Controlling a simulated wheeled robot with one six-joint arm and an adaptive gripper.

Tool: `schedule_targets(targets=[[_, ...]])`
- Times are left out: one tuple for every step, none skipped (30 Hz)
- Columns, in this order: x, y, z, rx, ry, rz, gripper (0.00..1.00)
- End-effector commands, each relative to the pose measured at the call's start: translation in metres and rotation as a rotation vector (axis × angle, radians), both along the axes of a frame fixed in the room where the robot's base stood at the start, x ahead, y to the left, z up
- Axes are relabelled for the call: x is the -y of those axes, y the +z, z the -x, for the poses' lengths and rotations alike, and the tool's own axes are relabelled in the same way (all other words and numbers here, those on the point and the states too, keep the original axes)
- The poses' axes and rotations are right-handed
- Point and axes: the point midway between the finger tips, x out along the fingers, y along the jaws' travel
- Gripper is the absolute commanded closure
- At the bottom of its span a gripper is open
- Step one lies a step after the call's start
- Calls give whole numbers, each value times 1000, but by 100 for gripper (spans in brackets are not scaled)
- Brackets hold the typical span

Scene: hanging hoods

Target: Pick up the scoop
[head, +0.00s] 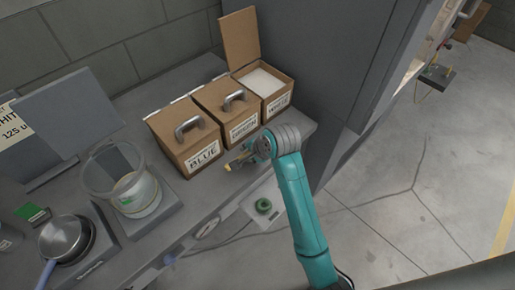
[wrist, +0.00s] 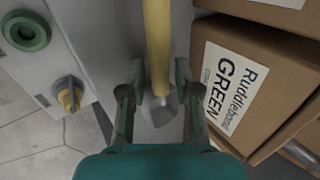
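The scoop has a long yellow handle (wrist: 157,40) and a small grey metal end. In the wrist view the handle runs down from the top edge between the fingers of my gripper (wrist: 160,75), with the grey end between them nearer the palm. The fingers are spread, one on each side, with a narrow gap showing beside the handle. In the head view my gripper (head: 246,158) is low at the counter's front edge, before the green-labelled box. Only a bit of yellow shows there, and the arm hides the rest.
Cardboard boxes labelled BLUE (head: 186,145), GREEN (head: 230,112) and WHITE (head: 268,88) stand close behind my gripper; the white one has its lid up. A clear bucket (head: 113,172) and a pan (head: 65,238) are at left. A panel with a green ring (head: 263,206) is below.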

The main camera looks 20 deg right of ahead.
Motion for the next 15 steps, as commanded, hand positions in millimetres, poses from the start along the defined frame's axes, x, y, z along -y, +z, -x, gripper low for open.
schedule_targets(targets=[[0, 0, 0, 0, 0, 0, 68], [0, 0, 0, 0, 0, 0, 71], [0, 0, 0, 0, 0, 0, 81], [0, 0, 0, 0, 0, 0, 88], [0, 0, 0, 0, 0, 0, 96], [0, 0, 0, 0, 0, 0, 100], [0, 0, 0, 0, 0, 0, 100], [0, 0, 0, 0, 0, 0, 100], [0, 0, 0, 0, 0, 0, 100], [0, 1, 0, 1, 0, 0, 100], [0, 1, 0, 1, 0, 0, 100], [0, 1, 0, 1, 0, 0, 100], [0, 1, 0, 1, 0, 0, 100], [0, 1, 0, 1, 0, 0, 100], [0, 1, 0, 1, 0, 0, 100]])
